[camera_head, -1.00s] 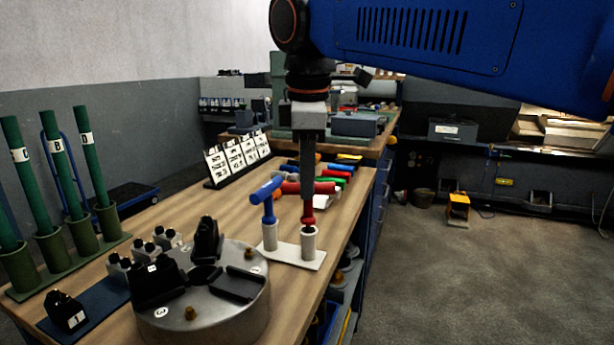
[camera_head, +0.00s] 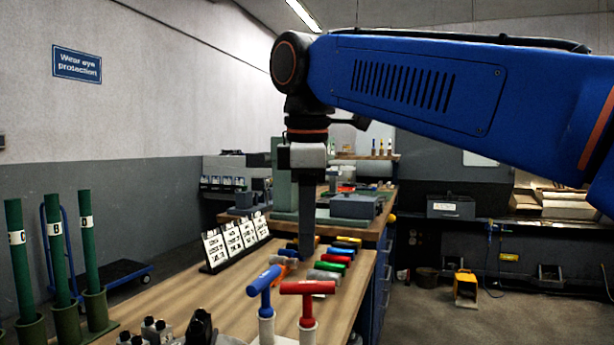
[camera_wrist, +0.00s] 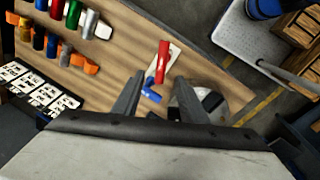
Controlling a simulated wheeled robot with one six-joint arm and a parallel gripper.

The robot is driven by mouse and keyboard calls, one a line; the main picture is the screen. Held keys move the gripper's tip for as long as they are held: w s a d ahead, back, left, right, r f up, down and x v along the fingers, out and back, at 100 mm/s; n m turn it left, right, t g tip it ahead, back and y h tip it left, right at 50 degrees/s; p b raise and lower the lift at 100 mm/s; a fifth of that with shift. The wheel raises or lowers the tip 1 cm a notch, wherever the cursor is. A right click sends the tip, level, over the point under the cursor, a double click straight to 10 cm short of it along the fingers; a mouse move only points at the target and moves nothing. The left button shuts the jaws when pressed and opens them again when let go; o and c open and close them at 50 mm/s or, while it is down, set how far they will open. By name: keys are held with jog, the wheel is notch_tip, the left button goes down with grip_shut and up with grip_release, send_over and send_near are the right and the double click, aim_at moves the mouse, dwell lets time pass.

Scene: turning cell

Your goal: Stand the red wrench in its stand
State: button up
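The red wrench (camera_head: 308,300) is a T-handle standing upright in the right socket of the white stand (camera_head: 307,335), its crossbar on top. The blue T-handle wrench (camera_head: 265,290) stands to its left in the other socket. The stand's lower part is cut off by the frame edge. My gripper (camera_head: 308,256) is raised, with its fingers pointing down behind and above the red wrench in the picture. In the wrist view the fingers (camera_wrist: 156,85) are apart with nothing held between them. The red wrench (camera_wrist: 162,62) and blue wrench (camera_wrist: 151,95) show beyond them.
Several coloured cylindrical-handled tools (camera_head: 336,262) lie in rows farther along the bench. White label cards (camera_head: 233,240) stand on the left. Green tubes (camera_head: 57,250) stand upright at the far left. Open floor lies to the right of the bench.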

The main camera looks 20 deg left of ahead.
notch_tip(320, 180, up, 9)
jog(key=s, duration=0.1)
jog(key=shift+s+d+r, duration=0.15)
jog(key=shift+s+d, duration=0.15)
jog(key=shift+d, duration=0.05)
jog(key=shift+d, duration=0.1)
dwell(0.5)
jog(key=w+d+f+m, duration=0.1)
jog(key=d+f+m, duration=0.3)
jog(key=d, duration=0.5)
jog(key=w+d+f+m+t, duration=0.1)
jog(key=w+d+f+m, duration=0.15)
jog(key=d+f, duration=0.5)
jog(key=w+d+f+m, duration=0.1)
jog(key=d+f+m, duration=0.35)
jog(key=d, duration=0.45)
jog(key=s+d+f+m, duration=0.3)
jog(key=d+f, duration=0.3)
jog(key=f, duration=0.3)
jog(key=s+d+f+m+t, duration=0.1)
jog(key=s+d+f+m, duration=0.3)
jog(key=f, duration=0.6)
jog(key=s+d+f+m+t, duration=0.1)
jog(key=s+d+f+m, duration=0.2)
jog(key=s+d+f, duration=0.4)
notch_tip(320, 180, down, 3)
jog(key=shift+d+r+m+h, duration=0.1)
jog(key=shift+d+m+h, duration=0.2)
jog(key=shift+d, duration=0.3)
